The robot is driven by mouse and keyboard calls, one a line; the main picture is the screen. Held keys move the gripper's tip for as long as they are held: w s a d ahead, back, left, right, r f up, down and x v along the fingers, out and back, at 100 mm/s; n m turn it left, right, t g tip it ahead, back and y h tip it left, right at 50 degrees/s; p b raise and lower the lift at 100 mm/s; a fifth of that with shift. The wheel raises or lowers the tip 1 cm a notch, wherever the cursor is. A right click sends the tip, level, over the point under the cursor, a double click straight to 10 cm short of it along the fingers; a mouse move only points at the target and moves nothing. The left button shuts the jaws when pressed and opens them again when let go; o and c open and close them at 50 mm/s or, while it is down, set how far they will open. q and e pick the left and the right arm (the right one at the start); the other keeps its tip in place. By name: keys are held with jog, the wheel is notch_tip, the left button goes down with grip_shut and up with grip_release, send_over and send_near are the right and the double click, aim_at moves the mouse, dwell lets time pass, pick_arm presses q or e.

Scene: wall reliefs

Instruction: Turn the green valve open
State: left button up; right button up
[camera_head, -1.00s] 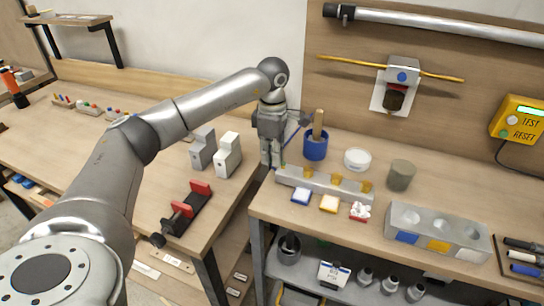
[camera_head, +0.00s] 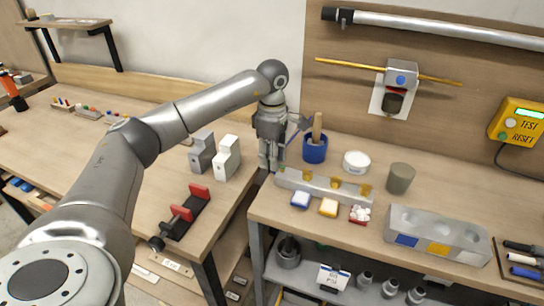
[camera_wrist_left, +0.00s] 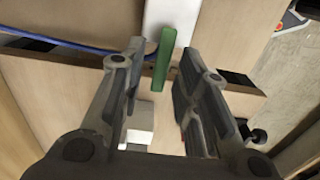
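A green bar-shaped valve handle (camera_wrist_left: 165,58) shows in the left wrist view, in front of a white upright surface. My left gripper (camera_wrist_left: 161,62) is open, with one finger on each side of the green handle. I see gaps between the fingers and the handle, and I cannot tell how far the handle is in depth. In the head view my left gripper (camera_head: 269,160) points down at the gap between the two benches. The green valve is hidden from the head view. My right gripper is not in view.
A blue cup (camera_head: 315,151) and a grey rail (camera_head: 325,188) stand just right of the left gripper. Two grey-white blocks (camera_head: 227,160) and a red-jawed vise (camera_head: 187,213) sit on the left bench. A blue cable (camera_wrist_left: 80,47) runs left of the handle.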

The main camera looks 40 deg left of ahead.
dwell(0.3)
pick_arm(q)
notch_tip(320, 180, up, 12)
dwell(0.4)
jog(key=shift+f, duration=0.1)
dwell(0.4)
